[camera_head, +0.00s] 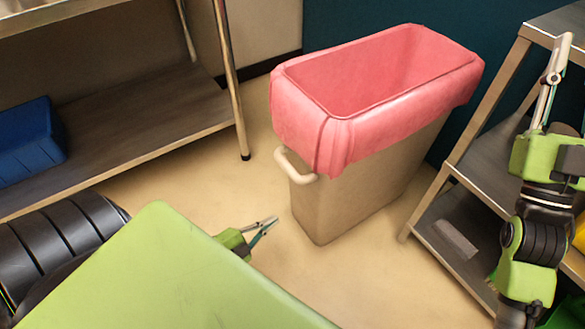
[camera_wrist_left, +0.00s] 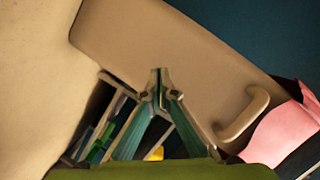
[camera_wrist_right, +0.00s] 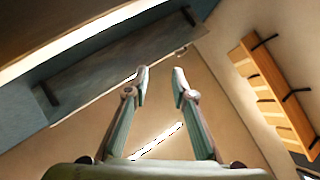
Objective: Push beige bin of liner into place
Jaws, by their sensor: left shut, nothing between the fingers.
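The beige bin (camera_head: 350,198) stands upright on the floor between two metal shelf units, with a pink liner (camera_head: 385,130) folded over its rim. A handle (camera_head: 294,166) sticks out of its near left end. My left gripper (camera_head: 272,222) is shut and empty, low beside the bin's near left end. In the left wrist view the bin's wall (camera_wrist_left: 170,40) and its handle (camera_wrist_left: 243,115) fill much of the picture in front of the fingers; I cannot tell whether they touch. My right gripper (camera_head: 562,55) is raised at the right, apart from the bin. Its fingertips (camera_wrist_right: 158,75) are spread and empty.
A metal shelf (camera_head: 120,130) with a blue container (camera_head: 28,140) stands at the left. Another shelf unit (camera_head: 470,205) stands close to the bin on the right. A dark wall is behind the bin. Bare floor (camera_head: 180,190) lies left of the bin.

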